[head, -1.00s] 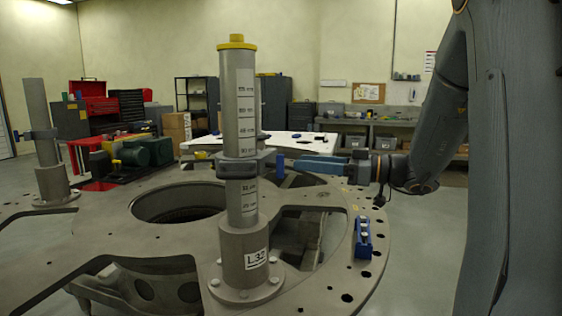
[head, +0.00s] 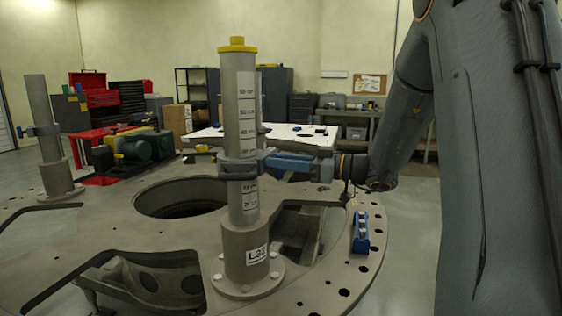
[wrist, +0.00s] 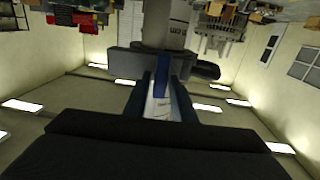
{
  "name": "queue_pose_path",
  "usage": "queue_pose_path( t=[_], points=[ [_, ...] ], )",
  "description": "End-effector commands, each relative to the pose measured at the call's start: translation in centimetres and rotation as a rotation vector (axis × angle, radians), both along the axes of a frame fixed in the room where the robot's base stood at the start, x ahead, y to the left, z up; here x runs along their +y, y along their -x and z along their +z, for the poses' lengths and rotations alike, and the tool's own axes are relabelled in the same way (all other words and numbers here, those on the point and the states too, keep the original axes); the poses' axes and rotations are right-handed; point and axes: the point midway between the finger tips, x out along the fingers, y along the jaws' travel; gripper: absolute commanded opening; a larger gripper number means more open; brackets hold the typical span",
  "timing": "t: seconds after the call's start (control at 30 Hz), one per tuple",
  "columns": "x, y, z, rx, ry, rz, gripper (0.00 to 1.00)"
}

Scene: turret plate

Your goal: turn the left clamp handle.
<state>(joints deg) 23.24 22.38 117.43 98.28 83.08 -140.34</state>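The near grey post (head: 240,110) stands upright with a dark clamp (head: 237,169) around its middle. My gripper (head: 268,161) is level with this clamp at its right side. In the wrist view, the clamp's blue handle (wrist: 161,76) lies between my two fingertips (wrist: 162,85). The fingers look open around it; firm contact on both sides does not show. In the head view, the fingers mostly hide this handle. A second post (head: 41,105) at the far left bears another clamp (head: 45,131) with a small blue handle (head: 29,133), well away from my gripper.
The round plate (head: 110,232) has a large central hole and cut-outs. A blue block tool (head: 361,232) stands on its right rim. A white table (head: 215,140), red tool chest (head: 97,100) and green machine (head: 150,145) are behind. The space above the plate is mostly free.

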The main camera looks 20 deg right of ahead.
Motion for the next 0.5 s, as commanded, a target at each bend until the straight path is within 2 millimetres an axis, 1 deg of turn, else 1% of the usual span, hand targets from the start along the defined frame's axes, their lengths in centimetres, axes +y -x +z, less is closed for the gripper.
queue_pose_path(
  t=[0.03, 0.1, 0.13, 0.5],
  points=[
    [-0.02, 0.01, 0.00, 0.000, 0.000, 0.000, 0.14],
    [-0.02, 0.01, 0.00, 0.000, 0.000, 0.000, 0.02],
    [-0.02, 0.03, 0.00, 0.000, 0.000, 0.000, 0.00],
    [-0.06, -0.06, -0.18, 0.034, -0.023, 0.000, 0.00]
  ],
)
